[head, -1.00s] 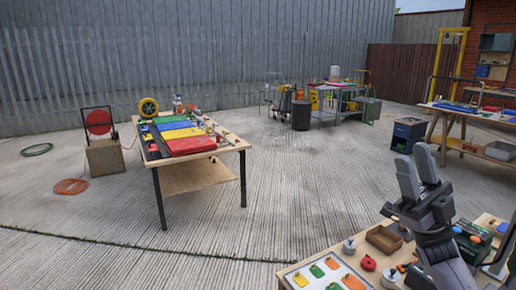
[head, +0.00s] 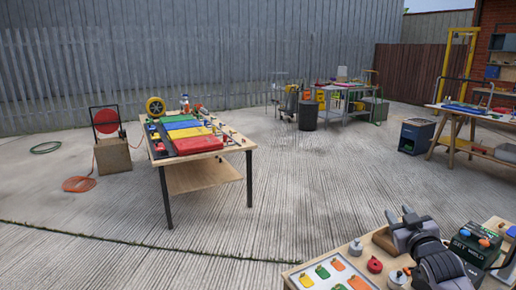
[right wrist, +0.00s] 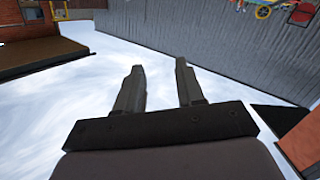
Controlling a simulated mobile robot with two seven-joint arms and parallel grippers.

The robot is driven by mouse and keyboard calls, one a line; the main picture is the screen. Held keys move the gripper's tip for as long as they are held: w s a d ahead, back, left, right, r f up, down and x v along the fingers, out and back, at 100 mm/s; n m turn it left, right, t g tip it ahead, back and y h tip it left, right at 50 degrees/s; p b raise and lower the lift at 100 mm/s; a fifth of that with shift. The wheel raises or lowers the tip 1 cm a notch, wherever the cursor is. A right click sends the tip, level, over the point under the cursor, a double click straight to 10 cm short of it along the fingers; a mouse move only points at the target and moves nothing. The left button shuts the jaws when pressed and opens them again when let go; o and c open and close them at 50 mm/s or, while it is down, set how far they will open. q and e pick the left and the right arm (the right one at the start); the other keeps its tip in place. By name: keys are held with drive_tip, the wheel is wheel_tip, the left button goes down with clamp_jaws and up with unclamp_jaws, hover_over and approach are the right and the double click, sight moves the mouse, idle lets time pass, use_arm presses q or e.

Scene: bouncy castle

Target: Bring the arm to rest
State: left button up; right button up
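My right gripper (head: 399,213) is low at the right of the head view, over the near workbench, with its two grey fingers foreshortened. In the right wrist view its fingers (right wrist: 159,80) stand apart with nothing between them, against pale sky. It is open and empty. My right forearm runs down to the bottom edge and hides part of the bench. My left gripper is not in view.
The near workbench (head: 294,277) holds a white tray (head: 352,284) of coloured tags, a red knob (head: 374,265) and a dark green box (head: 474,246). A table with coloured mats (head: 199,145) stands ahead left. Open concrete (head: 320,185) lies between.

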drive_tip(key=s+a+f+g+y, duration=0.1)
drive_tip(key=s+a+f+g, duration=0.1)
drive_tip(key=s+a+f, duration=0.55)
drive_tip(key=s+a+f+g+y, duration=0.2)
drive_tip(key=s+f, duration=0.8)
drive_tip(key=f, duration=0.2)
drive_tip(key=s+a+f+g, duration=0.1)
drive_tip(key=s+a+f, duration=0.2)
drive_tip(key=s, duration=0.6)
drive_tip(key=s+a+f+g, duration=0.1)
drive_tip(key=s+a+f, duration=0.2)
drive_tip(key=s, duration=0.7)
drive_tip(key=shift+s+f+m+g, duration=0.2)
drive_tip(key=shift+f+m+g, duration=0.1)
drive_tip(key=shift+f+g, duration=0.15)
